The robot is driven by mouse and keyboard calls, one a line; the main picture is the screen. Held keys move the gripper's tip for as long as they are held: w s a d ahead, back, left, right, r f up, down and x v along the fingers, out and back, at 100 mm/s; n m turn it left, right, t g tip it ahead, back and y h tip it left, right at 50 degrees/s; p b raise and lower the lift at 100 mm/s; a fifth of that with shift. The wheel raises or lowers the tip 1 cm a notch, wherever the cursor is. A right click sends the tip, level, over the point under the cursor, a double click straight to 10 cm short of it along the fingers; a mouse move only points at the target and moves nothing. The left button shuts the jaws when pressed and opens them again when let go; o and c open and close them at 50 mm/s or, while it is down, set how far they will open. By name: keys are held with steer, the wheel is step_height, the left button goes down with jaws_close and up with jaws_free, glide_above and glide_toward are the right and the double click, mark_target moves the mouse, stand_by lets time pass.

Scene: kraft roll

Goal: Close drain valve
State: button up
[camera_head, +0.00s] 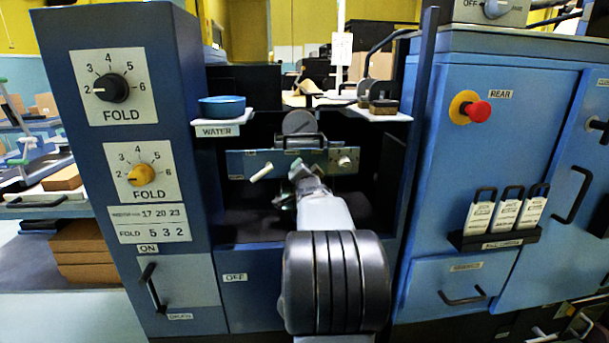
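A blue-green panel (285,160) sits in the dark bay of the blue machine. A short pale lever (262,171) on its left side is tilted, with its right end higher. A small pale knob (345,161) sits on its right side. No readable label marks either one as the drain valve. My gripper (300,185) is in front of the panel's lower middle, right of the pale lever and apart from it. My own arm hides part of it, and its finger opening is unclear. A black handle (153,288) stands tilted on the grey lower-left door, between two small labels, the upper reading ON.
A blue bowl (222,106) stands on the WATER shelf at the upper left. Dark blocks (383,105) sit on the right shelf. A blue upright (423,80) edges the bay on the right. A red stop button (477,111) and hanging tags (507,215) are farther right.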

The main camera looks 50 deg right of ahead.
stand_by(0.5)
steer(key=o, duration=0.9)
steer(key=p+v, duration=0.2)
steer(key=v, duration=1)
steer(key=shift+s+a+p, duration=0.1)
steer(key=shift+p, duration=0.2)
steer(key=shift+s+a, duration=0.5)
steer(key=shift+s, duration=0.05)
